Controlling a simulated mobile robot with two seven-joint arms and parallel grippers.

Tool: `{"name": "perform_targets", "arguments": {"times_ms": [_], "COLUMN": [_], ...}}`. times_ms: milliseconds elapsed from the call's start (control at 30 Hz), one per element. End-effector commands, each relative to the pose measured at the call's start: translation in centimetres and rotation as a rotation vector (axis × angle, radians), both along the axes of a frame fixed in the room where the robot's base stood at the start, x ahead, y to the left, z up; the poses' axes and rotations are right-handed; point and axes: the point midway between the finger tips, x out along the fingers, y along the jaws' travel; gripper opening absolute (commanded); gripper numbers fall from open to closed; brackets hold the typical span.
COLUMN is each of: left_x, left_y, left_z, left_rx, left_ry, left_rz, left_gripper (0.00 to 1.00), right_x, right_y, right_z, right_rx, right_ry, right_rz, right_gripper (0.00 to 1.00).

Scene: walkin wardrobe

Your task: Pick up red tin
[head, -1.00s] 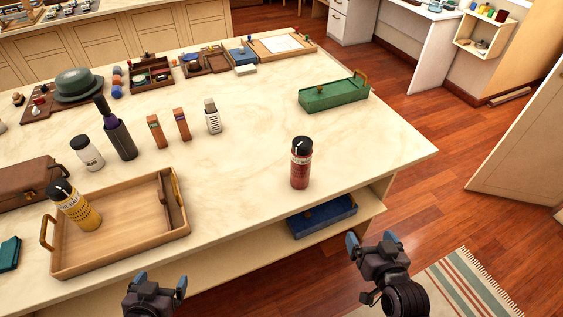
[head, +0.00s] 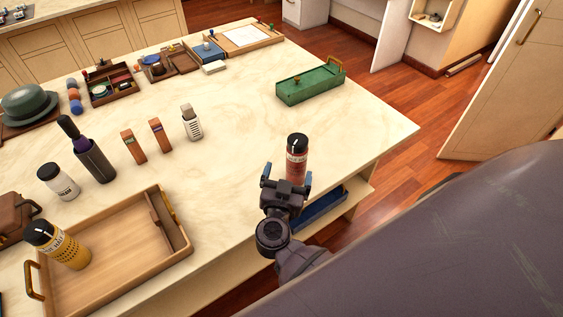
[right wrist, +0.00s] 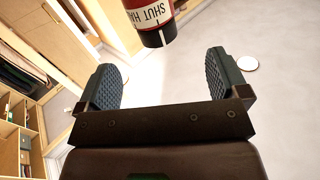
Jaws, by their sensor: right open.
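The red tin (head: 297,158) stands upright near the right front edge of the marble-topped island (head: 240,190). It has a black lid and a pale label. My right gripper (head: 287,181) is just in front of the tin in the head view, hiding its lower part. In the right wrist view the tin (right wrist: 149,14) shows at the top, beyond the open fingers (right wrist: 165,80) and roughly centred between them. The space between the fingers is empty. My left gripper is not in view.
A wooden tray (head: 110,262) with a yellow tin (head: 62,246) is at the left. A green box (head: 310,86) lies behind the red tin. Two small orange-brown boxes (head: 160,135) and several bottles stand left. A blue tray (head: 322,208) sits on the shelf below.

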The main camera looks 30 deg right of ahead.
Motion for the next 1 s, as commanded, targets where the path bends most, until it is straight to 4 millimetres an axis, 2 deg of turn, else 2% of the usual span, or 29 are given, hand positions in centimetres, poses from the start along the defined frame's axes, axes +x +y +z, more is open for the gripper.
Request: {"name": "perform_targets", "arguments": {"times_ms": [100, 233, 500, 767, 1000], "left_x": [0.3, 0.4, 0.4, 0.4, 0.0], "left_y": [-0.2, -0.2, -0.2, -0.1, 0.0], "left_z": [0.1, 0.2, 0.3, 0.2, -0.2], "left_rx": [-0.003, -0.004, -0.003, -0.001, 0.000], "left_ry": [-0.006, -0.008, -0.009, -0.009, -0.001], "left_rz": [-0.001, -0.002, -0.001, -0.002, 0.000], "left_gripper": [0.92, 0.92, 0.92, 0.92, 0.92], "right_x": [-0.3, 0.2, 3.0, 4.2, 6.7], "right_y": [-0.4, -0.9, -3.4, -4.5, -6.5], "right_z": [0.0, 0.0, 0.0, 0.0, -0.2], "right_rx": [-0.055, -0.077, -0.079, -0.077, -0.078], "right_ry": [0.052, 0.070, 0.068, 0.068, 0.067], "right_rz": [-0.029, -0.027, -0.026, -0.026, -0.024], "right_gripper": [0.93, 0.93, 0.93, 0.93, 0.93]}}
